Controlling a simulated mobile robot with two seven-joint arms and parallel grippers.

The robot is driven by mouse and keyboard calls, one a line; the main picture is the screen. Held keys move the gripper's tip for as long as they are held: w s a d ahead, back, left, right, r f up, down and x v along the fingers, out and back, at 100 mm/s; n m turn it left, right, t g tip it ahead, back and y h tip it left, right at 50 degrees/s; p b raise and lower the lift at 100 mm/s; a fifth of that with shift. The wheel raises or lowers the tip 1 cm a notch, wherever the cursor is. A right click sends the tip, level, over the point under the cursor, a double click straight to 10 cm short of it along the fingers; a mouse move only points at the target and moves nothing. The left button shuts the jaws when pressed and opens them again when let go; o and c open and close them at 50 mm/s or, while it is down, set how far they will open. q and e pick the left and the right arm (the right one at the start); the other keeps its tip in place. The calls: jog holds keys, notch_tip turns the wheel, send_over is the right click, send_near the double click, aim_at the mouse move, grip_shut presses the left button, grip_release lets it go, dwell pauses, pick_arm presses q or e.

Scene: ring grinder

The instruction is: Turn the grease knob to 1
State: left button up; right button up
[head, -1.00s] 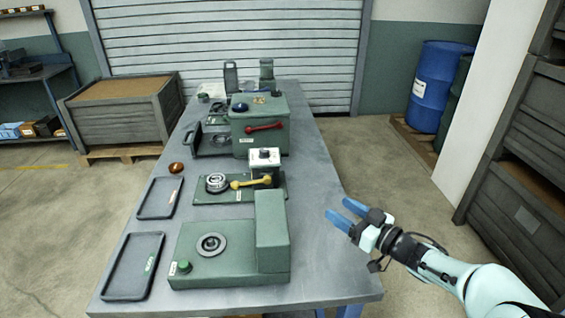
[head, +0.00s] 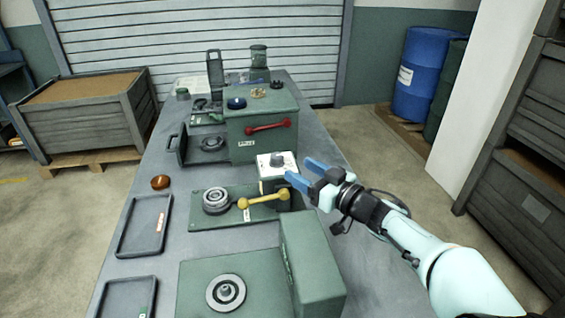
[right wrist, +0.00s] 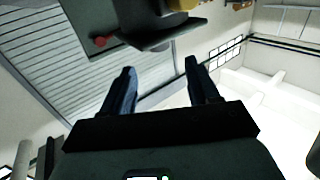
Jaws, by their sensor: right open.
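A dark round knob (head: 277,160) sits on the white top plate of a small box (head: 264,171) in the middle of the table; markings on the plate are too small to read. I take it for the grease knob. My right gripper (head: 298,169) is open and empty, its blue fingers just right of this box and pointing toward it. I cannot tell whether they touch it. The open fingers also show in the right wrist view (right wrist: 160,70), with nothing between them; the knob cannot be made out there. My left gripper is not in view.
A yellow-handled lever (head: 262,201) lies just in front of the box. Behind stands a green machine (head: 258,135) with a red handle (head: 268,127). A tall green block (head: 312,262) rises in front. Trays (head: 146,226) lie along the left edge.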

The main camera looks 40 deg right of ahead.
aim_at(282, 158)
jog(key=w, duration=0.4)
jog(key=w+b, duration=0.1)
jog(key=w, duration=0.2)
jog(key=shift+a, duration=0.25)
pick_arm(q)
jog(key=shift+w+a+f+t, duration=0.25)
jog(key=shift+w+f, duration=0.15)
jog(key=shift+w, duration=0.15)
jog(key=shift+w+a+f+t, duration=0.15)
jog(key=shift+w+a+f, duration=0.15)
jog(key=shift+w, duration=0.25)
